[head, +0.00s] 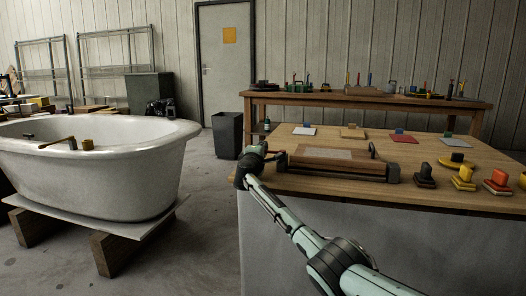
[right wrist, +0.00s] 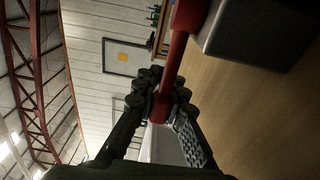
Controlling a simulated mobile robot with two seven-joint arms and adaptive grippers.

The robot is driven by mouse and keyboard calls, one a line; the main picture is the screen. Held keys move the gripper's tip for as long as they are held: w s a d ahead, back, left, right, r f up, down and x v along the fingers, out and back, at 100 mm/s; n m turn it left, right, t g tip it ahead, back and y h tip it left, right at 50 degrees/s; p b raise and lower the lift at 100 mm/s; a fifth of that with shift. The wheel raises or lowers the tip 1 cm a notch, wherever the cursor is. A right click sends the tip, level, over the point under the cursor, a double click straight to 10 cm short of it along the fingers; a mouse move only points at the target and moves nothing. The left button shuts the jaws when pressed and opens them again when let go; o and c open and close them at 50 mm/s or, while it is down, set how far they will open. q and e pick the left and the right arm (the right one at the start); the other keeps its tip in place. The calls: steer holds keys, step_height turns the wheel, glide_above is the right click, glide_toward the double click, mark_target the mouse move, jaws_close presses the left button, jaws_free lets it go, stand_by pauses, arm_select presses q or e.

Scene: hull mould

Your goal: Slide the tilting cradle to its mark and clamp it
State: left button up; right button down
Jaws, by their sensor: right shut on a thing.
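The cradle (head: 325,158), a wooden board with a pale inset panel in a dark frame, lies on the near left part of the workbench. I cannot tell its tilt. A dark curved lever (head: 372,150) stands at its right end. My right gripper (head: 264,152) is at its left end, over the bench's left edge. In the right wrist view, my right gripper (right wrist: 163,100) is shut on a red handle (right wrist: 180,50), which runs up beside a grey block (right wrist: 255,30). The fingers hide part of the handle. I cannot make out a mark. My left gripper is out of view.
The workbench (head: 440,205) holds several coloured blocks (head: 463,180) at the right and flat pads (head: 352,132) at the back. A white bathtub (head: 90,170) stands on timbers at the left. A dark bin (head: 228,135) stands behind the open floor between them.

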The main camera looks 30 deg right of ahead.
steer(key=shift+d+r, duration=0.15)
steer(key=c, duration=1.5)
jaws_free()
steer(key=shift+c, duration=0.2)
steer(key=shift+s+a+f, duration=0.2)
steer(key=shift+s+a, duration=0.25)
steer(key=shift+a, duration=0.1)
steer(key=v, duration=1)
steer(key=shift+s+a+r, duration=0.1)
steer(key=shift+s, duration=0.25)
